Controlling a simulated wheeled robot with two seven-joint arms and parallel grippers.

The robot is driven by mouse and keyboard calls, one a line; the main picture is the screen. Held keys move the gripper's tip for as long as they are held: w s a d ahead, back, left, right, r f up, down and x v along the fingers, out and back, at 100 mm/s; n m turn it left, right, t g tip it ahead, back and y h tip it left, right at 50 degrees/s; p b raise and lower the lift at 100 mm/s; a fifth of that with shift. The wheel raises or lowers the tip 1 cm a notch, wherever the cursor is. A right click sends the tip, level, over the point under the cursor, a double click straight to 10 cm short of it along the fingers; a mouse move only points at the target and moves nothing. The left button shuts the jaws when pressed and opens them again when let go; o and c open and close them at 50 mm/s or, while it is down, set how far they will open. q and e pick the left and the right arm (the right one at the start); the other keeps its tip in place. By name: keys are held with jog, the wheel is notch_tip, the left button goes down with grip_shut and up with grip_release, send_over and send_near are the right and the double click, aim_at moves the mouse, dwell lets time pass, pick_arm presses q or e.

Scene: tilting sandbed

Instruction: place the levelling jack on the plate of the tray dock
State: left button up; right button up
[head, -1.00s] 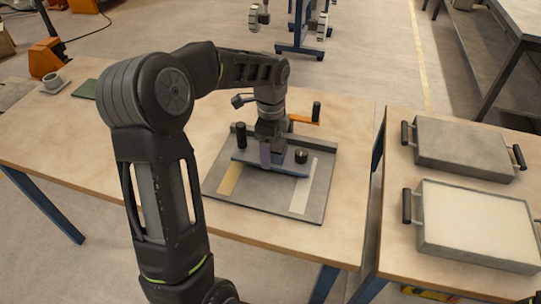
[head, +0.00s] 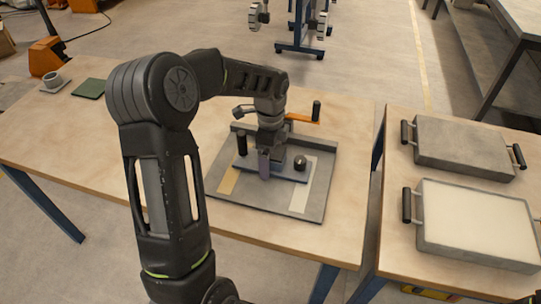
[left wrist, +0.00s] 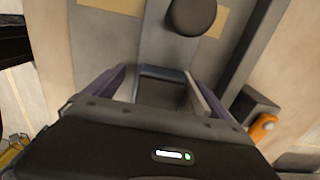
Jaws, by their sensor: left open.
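The levelling jack (head: 287,174) appears to be the blue-grey bar with a black post at its left end, a black knob at its right and a dark block in the middle. It lies across the grey plate of the tray dock (head: 313,207) and looks to be resting on it. The dock has a yellow strip, a white strip, a back rail and an orange crank. My left gripper (head: 268,172) is open, with its purple fingers around the jack's middle block. In the left wrist view the block sits between the parted fingers (left wrist: 165,85). My right gripper is not in view.
Two handled trays, one empty grey (head: 465,148) and one with pale filling (head: 478,222), lie on the separate right table. The wooden table around the dock is mostly clear.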

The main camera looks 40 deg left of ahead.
pick_arm(q)
notch_tip(320, 180, up, 12)
jog(key=shift+r, duration=0.2)
dwell(0.5)
dwell(0.5)
